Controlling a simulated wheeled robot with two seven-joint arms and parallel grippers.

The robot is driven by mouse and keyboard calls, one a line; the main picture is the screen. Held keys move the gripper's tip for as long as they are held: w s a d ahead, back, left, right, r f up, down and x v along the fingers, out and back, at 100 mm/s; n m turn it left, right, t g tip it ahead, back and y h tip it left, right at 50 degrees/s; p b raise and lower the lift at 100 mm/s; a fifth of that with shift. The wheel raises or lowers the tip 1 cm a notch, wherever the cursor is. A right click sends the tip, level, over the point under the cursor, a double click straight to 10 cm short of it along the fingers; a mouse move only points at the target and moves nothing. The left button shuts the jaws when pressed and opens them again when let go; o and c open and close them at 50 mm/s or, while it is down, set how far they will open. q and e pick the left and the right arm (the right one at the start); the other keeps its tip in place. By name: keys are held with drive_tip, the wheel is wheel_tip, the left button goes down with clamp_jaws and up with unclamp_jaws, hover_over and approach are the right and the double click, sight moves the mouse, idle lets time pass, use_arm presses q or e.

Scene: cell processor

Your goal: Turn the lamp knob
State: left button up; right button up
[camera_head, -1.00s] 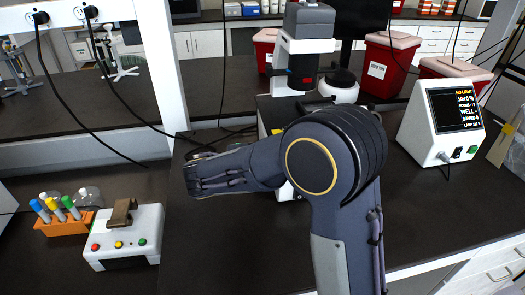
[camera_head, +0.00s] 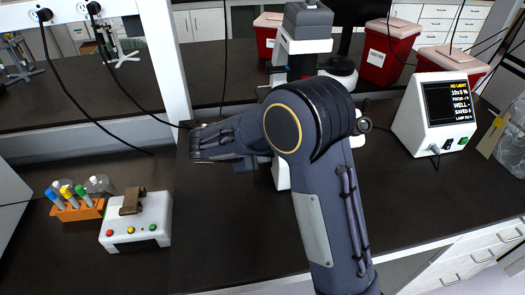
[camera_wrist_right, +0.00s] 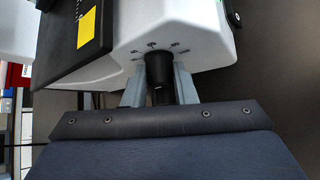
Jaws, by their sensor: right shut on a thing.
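The microscope (camera_head: 307,28) stands at the back middle of the bench, its lower part largely hidden behind my right arm. In the right wrist view its white base (camera_wrist_right: 195,30) fills the top, with a dark plate bearing a yellow label (camera_wrist_right: 86,28). A black cylindrical lamp knob (camera_wrist_right: 158,68) sticks out of the base, ringed by small marks. My right gripper (camera_wrist_right: 157,82) has a grey finger on each side of the knob and is shut on it. In the head view the right fingers are hidden by the arm. My left gripper is not in view.
A white display box (camera_head: 437,112) reading "NO LIGHT" stands at the right. A white button device (camera_head: 137,222) and an orange tube rack (camera_head: 80,210) are at the left. Red bins (camera_head: 390,55) stand behind. The front bench top (camera_head: 225,235) is clear.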

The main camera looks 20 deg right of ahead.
drive_tip(key=o, duration=1)
drive_tip(key=shift+a, duration=0.1)
drive_tip(key=b+v, duration=0.1)
drive_tip(key=v, duration=0.6)
drive_tip(key=shift+a+r, duration=0.2)
drive_tip(key=shift+r, duration=0.05)
drive_tip(key=shift+s+a, duration=0.1)
